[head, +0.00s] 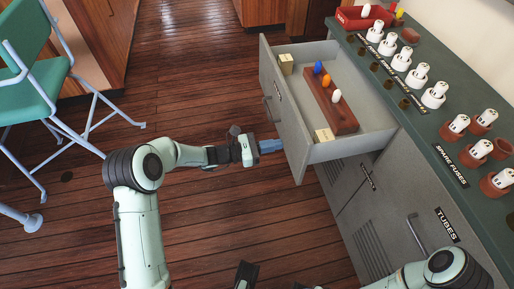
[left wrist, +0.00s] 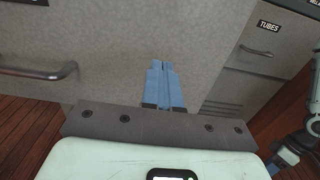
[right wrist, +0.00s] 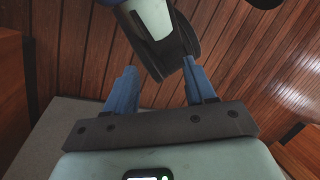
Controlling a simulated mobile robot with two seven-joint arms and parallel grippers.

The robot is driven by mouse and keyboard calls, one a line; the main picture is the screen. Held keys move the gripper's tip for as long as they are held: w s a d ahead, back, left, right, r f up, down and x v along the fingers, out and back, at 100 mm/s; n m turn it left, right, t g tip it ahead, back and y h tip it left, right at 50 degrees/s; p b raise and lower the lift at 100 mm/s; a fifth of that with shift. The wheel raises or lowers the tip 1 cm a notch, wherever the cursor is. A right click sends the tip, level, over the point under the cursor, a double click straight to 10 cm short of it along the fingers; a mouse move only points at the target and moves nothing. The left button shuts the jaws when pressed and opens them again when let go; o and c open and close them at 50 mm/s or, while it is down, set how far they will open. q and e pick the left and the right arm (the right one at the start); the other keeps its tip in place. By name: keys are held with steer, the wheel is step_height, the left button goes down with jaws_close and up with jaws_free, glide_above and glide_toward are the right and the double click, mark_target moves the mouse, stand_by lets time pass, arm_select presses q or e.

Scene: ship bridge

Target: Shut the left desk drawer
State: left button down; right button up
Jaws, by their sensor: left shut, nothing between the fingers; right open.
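The left desk drawer (head: 285,115) stands pulled out from the grey desk, with its front facing left in the head view. Its bar handle (left wrist: 38,71) shows at the left of the left wrist view. My left gripper (head: 281,145) is shut and empty, its blue fingertips at the drawer front near the lower end, to one side of the handle. The fingertips also show against the grey front in the left wrist view (left wrist: 160,64); I cannot tell whether they touch it. My right gripper (right wrist: 160,80) is open, low over the wooden floor.
Inside the drawer lie a brown rack (head: 331,103) with coloured pegs and two pale blocks (head: 286,63). The desk top (head: 440,150) carries several fuses. A closed lower cabinet (head: 395,215) has a handle. A green chair (head: 30,90) stands left; floor between is clear.

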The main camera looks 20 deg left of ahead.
mark_target(292, 142)
arm_select(q)
steer(key=shift+x, duration=1.5)
arm_select(e)
steer(key=shift+w+d+f, duration=0.15)
steer(key=shift+w+f, duration=0.1)
steer(key=shift+w, duration=0.1)
arm_select(q)
steer(key=shift+d, duration=0.1)
